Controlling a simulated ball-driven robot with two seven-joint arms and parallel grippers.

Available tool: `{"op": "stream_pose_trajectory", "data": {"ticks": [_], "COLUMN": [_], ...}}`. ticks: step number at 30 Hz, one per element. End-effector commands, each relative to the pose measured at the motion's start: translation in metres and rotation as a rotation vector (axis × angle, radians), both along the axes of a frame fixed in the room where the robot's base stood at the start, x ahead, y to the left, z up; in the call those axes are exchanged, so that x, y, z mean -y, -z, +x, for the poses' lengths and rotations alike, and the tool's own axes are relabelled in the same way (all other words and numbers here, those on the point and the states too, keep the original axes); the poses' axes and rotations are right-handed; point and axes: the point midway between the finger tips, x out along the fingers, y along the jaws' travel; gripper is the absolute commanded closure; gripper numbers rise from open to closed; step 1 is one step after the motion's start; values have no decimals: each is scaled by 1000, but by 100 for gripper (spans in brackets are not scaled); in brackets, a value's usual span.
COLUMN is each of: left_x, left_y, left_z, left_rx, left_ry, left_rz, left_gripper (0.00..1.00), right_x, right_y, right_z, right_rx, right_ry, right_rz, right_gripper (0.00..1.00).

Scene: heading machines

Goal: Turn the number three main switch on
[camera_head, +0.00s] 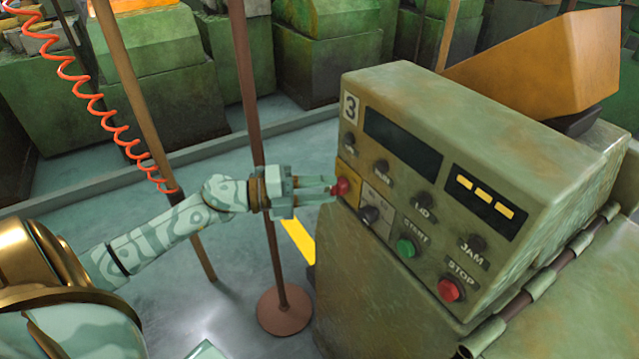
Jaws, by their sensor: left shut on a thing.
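The control box marked 3 (480,160) stands on a green machine at the right. At the left end of its sloped face is a red switch knob (343,187) on a yellow plate (348,175). My left gripper (332,188) reaches in from the left, its fingers level and shut on the red knob. The fingers partly cover the knob, and I cannot tell which way it is turned. My right gripper is not in view.
Beside the knob are a black selector (369,214), a green START button (405,247) and a red STOP button (449,289). A brown post on a round base (285,309) stands just behind my left wrist. An orange coiled cord (110,123) hangs at the left.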

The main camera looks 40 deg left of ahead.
Motion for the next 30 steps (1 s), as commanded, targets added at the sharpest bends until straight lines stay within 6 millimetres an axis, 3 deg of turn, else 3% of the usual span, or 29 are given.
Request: {"op": "stream_pose_trajectory", "data": {"ticks": [18,30], "left_x": [2,3], "left_y": [-7,-5], "left_z": [-2,-2], "left_rx": [203,263], "left_ry": [3,2], "left_rz": [496,649], "left_gripper": [90,90], "right_x": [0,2], "right_y": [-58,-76], "right_z": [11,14], "right_rx": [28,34], "right_ry": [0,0], "right_rz": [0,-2], "right_gripper": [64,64]}}
